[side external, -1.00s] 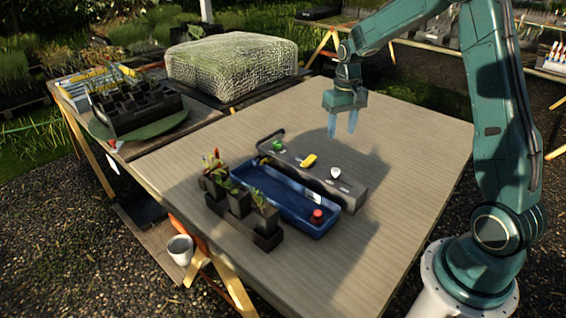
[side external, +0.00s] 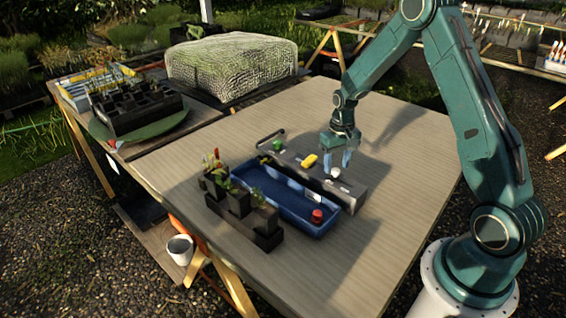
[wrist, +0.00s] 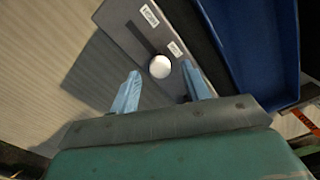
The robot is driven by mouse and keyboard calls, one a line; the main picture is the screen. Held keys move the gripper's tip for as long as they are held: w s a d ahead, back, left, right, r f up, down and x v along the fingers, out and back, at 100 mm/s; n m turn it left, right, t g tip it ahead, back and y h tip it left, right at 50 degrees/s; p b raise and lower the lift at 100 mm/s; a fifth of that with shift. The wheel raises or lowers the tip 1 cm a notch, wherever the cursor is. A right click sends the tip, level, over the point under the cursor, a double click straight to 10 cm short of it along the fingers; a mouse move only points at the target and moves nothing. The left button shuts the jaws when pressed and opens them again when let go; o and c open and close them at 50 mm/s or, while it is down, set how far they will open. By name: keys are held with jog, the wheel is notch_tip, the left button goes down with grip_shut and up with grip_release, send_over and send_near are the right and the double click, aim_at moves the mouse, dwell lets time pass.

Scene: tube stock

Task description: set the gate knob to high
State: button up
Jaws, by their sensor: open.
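A grey panel (side external: 301,164) carries a green knob (side external: 278,145), a yellow knob (side external: 310,160) and a white knob (side external: 335,172). In the wrist view the white knob (wrist: 160,66) sits at the near end of a dark slot (wrist: 138,37). Two small white labels (wrist: 149,15) lie beside the slot; their words are too small to read, so I cannot tell which knob is the gate knob. My gripper (side external: 338,158) is open over the white knob. In the wrist view its fingers stand on either side of the knob, apart from it.
A blue tray (side external: 262,176) lies alongside the panel, with a red object (side external: 317,215) at its near end. The table (side external: 400,160) is clear on the panel's right.

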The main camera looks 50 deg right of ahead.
jog(key=shift+f, duration=0.75)
grip_shut()
jog(key=shift+s, duration=2.75)
grip_release()
jog(key=shift+r, duration=0.1)
